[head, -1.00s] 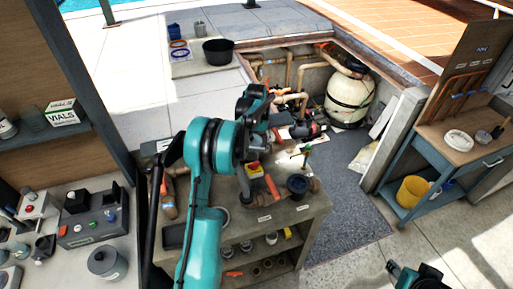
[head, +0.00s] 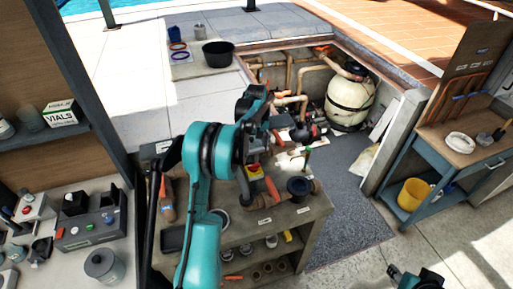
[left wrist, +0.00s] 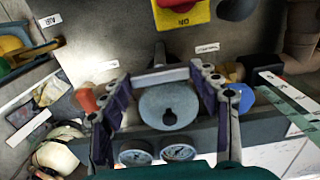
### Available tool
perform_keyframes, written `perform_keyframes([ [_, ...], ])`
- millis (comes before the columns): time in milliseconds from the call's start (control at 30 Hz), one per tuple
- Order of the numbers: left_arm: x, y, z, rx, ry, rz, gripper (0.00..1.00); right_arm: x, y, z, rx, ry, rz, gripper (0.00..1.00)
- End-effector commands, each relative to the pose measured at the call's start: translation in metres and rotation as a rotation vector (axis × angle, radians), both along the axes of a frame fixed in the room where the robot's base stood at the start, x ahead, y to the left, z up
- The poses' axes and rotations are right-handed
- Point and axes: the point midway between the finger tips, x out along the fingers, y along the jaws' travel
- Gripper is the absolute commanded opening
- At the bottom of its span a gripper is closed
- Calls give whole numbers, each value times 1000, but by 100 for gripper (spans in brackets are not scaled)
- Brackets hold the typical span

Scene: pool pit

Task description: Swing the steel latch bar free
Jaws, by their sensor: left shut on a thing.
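In the left wrist view, a pale steel bar (left wrist: 152,80) spans the gap between the two purple-padded fingers of my left gripper (left wrist: 160,76). The fingers bear on its two ends. A round grey disc (left wrist: 167,107) with a dark centre lies just below it between the fingers. In the head view my left gripper (head: 254,150) is over the back of the workbench, and my own wrist hides most of the fingers and the bar. My right gripper (head: 412,278) shows only partly at the bottom right, and its fingers are unclear.
A red and yellow box (left wrist: 181,12) sits close beyond the fingertips. Two gauges lie near the gripper's base. The workbench (head: 285,222) also holds an orange handle (head: 272,189) and a dark flange (head: 299,186). A white tank (head: 350,103) and pipes fill the pit behind.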

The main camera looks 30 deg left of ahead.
Motion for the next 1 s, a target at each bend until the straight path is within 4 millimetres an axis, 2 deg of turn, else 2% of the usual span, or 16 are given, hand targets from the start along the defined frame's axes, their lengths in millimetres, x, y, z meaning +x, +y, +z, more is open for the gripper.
perform_keyframes([
  [300, 1, 1, 1, 1, -2, 3, 33, 0, 0, 0, 0, 0, 0, 40],
  [333, 1, 1, 1, 1, -2, 3, 67, 0, 0, 0, 0, 0, 0, 40],
  [367, 1, 1, 1, 1, -2, 3, 71, 0, 0, 0, 0, 0, 0, 40],
  [733, 0, 0, 5, 1, -1, 1, 71, 0, 0, 0, 0, 0, 0, 40],
  [867, 0, 0, 23, 1, -1, 1, 71, 0, 0, 0, 0, 0, 0, 40],
  [1000, 0, 0, 54, 1, -1, 1, 71, 0, 0, 0, 0, 0, 0, 40],
])
